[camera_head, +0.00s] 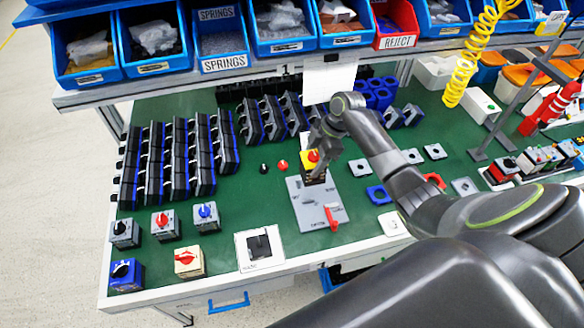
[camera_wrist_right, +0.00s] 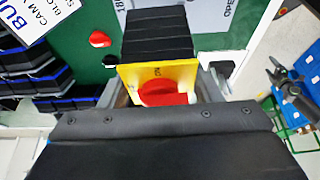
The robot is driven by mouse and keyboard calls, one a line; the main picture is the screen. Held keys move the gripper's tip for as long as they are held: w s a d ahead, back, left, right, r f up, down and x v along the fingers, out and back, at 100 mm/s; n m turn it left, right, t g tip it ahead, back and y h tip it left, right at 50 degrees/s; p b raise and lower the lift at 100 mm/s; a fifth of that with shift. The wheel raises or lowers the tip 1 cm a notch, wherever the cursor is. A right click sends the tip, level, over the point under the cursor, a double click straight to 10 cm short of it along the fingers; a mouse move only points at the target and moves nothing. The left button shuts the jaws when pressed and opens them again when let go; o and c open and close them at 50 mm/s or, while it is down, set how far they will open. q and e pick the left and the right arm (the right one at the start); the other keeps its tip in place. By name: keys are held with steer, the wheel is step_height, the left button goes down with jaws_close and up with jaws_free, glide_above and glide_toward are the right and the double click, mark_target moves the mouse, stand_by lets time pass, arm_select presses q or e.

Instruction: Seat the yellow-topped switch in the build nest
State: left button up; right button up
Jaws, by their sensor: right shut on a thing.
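The yellow-topped switch (camera_head: 309,162) has a yellow plate, a red knob and a black stacked body. In the right wrist view the switch (camera_wrist_right: 158,72) sits between the grey fingers, its body pointing away from the gripper. My right gripper (camera_head: 317,151) is shut on it and holds it over the far end of a grey plate. This grey plate (camera_head: 306,207), with a red lever (camera_head: 332,218), looks like the build nest. Part of the lettered plate (camera_wrist_right: 212,18) also shows in the right wrist view. Whether the switch touches it I cannot tell. My left gripper is out of view.
Rows of black and blue switch blocks (camera_head: 180,155) stand at left. Finished switches (camera_head: 189,262) stand at the front left, beside a white holder (camera_head: 280,247). Loose knobs (camera_head: 283,164) lie left of the held switch. Grey square plates (camera_head: 359,167) lie right. Blue bins (camera_head: 222,38) hang above.

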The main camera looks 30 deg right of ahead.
steer(key=shift+d, duration=0.4)
steer(key=shift+w, duration=0.1)
steer(key=shift+r+p, duration=0.1)
steer(key=shift+p, duration=0.2)
steer(key=shift+f+b, duration=1.75)
steer(key=shift+f, duration=0.75)
steer(key=shift+f, duration=0.1)
steer(key=shift+f+b, duration=0.85)
steer(key=shift+f, duration=0.3)
steer(key=o, duration=1.3)
steer(key=shift+r, duration=0.1)
